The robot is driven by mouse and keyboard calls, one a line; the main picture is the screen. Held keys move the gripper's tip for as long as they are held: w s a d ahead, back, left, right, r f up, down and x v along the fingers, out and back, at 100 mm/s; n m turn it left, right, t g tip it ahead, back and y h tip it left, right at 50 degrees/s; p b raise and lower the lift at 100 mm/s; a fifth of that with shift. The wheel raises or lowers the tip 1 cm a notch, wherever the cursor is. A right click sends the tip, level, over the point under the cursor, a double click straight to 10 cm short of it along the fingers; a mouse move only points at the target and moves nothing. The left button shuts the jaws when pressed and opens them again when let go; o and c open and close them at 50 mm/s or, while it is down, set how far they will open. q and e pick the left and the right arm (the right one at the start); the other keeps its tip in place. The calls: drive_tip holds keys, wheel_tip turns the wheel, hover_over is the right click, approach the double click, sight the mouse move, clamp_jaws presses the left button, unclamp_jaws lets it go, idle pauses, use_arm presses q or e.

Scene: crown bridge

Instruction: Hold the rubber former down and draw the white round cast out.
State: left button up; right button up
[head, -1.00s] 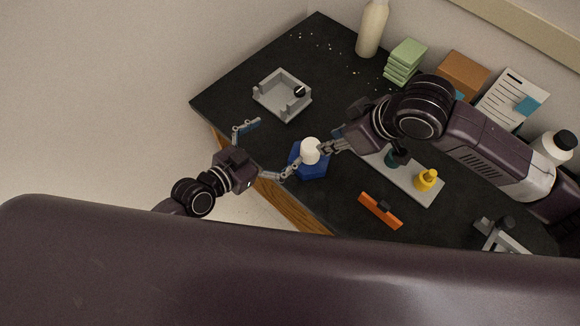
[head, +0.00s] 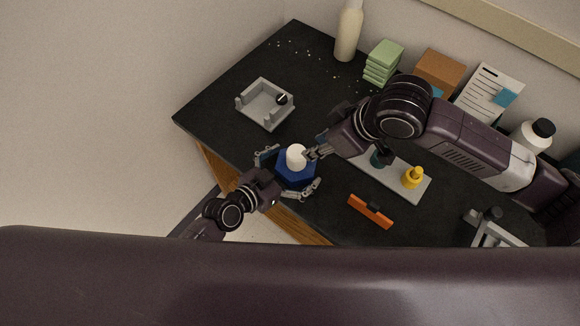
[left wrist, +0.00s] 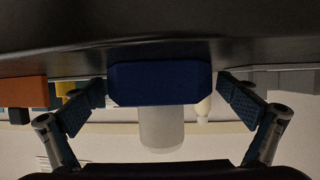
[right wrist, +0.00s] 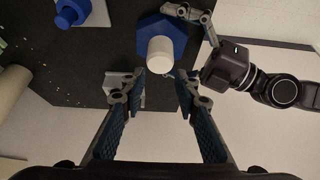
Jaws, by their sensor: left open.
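The blue hexagonal rubber former (head: 296,178) sits near the front edge of the dark bench, with the white round cast (head: 296,155) standing up from its middle. My left gripper (head: 285,172) is open, with one finger on each side of the former. In the left wrist view the former (left wrist: 160,85) lies between its pads, with the cast (left wrist: 161,130) seen below; contact is unclear. My right gripper (head: 312,153) is beside the cast. In the right wrist view its fingers (right wrist: 162,78) are apart, with the cast (right wrist: 160,52) just beyond the tips.
A grey open holder (head: 265,105) stands at the back left. A pale tray (head: 400,178) with a yellow piece (head: 413,177) and an orange tool (head: 370,211) lie to the right. A stepped blue piece (right wrist: 70,12) shows in the right wrist view. Bottles and boxes line the wall.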

sight(297, 152)
use_arm(q)
drive_tip(key=c, duration=1.5)
use_arm(e)
drive_tip(key=shift+o, duration=0.4)
use_arm(q)
drive_tip(key=shift+o, duration=0.2)
use_arm(e)
drive_tip(key=o, duration=0.5)
drive_tip(key=shift+w+a+f, duration=0.1)
drive_tip(key=shift+w+a, duration=0.1)
drive_tip(key=shift+a, duration=0.05)
drive_tip(key=shift+o, duration=1.1)
drive_tip(key=w+a+g+h, duration=0.1)
drive_tip(key=w+a+n+g+h, duration=0.1)
drive_tip(key=a, duration=0.1)
drive_tip(key=shift+w+a+h, duration=0.1)
drive_tip(key=shift+w+h, duration=0.2)
drive_tip(key=f, duration=0.3)
drive_tip(key=f+g+h, duration=0.1)
drive_tip(key=f, duration=0.2)
drive_tip(key=a+f+h, duration=0.1)
drive_tip(key=f, duration=0.3)
drive_tip(key=shift+w+f+n, duration=0.1)
drive_tip(key=shift+w+n, duration=0.05)
drive_tip(key=shift+n, duration=0.15)
